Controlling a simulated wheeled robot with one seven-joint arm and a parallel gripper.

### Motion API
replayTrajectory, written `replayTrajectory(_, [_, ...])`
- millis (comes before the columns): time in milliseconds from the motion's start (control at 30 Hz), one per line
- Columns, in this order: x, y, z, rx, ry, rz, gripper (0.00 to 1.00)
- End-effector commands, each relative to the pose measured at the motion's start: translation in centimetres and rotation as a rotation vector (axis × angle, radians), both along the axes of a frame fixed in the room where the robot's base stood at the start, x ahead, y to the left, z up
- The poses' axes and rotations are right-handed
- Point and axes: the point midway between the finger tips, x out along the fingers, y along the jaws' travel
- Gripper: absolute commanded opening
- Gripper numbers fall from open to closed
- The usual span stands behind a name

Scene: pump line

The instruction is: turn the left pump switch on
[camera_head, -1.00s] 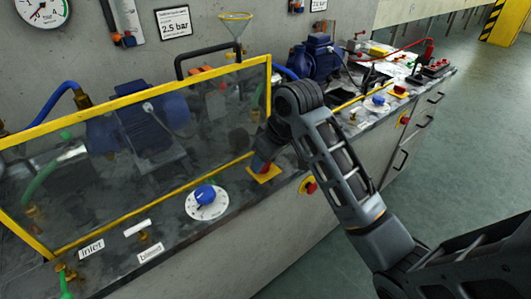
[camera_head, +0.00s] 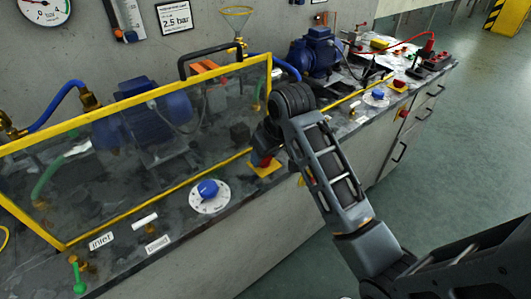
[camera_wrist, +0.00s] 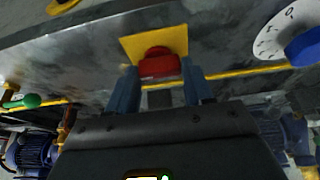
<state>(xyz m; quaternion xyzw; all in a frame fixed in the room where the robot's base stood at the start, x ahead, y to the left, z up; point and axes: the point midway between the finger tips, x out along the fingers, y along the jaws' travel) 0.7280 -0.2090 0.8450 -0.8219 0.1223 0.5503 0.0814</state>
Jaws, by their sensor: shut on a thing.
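The left pump switch is a red knob (camera_head: 262,158) on a yellow plate (camera_head: 266,169) at the bench's front edge, just right of the clear guard. My gripper (camera_head: 268,146) reaches down over it and hides most of the knob. In the wrist view the red knob (camera_wrist: 160,63) sits between my two blue-grey fingertips (camera_wrist: 161,84), with the yellow plate (camera_wrist: 135,46) behind it. My gripper is shut on the knob. I cannot tell which way the knob is turned.
A yellow-framed clear guard (camera_head: 130,100) covers the left pump (camera_head: 150,118), close beside my gripper. A blue dial (camera_head: 208,189) lies left of the switch. A second pump (camera_head: 313,57) and another red switch (camera_head: 399,84) stand farther right. Open floor (camera_head: 460,150) is at the right.

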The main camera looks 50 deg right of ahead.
Motion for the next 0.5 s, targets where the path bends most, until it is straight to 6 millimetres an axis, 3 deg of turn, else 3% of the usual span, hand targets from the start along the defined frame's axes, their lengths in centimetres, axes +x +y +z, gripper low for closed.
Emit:
replayTrajectory(67, [-0.01,-0.07,0.02,0.0,-0.001,-0.003,0.21])
replayTrajectory(100, [0.0,-0.07,0.02,0.0,-0.001,-0.003,0.54])
replayTrajectory(333, [0.01,-0.04,0.03,0.0,-0.001,-0.002,0.76])
replayTrajectory(500, [0.03,-0.02,0.03,0.0,-0.001,-0.001,0.77])
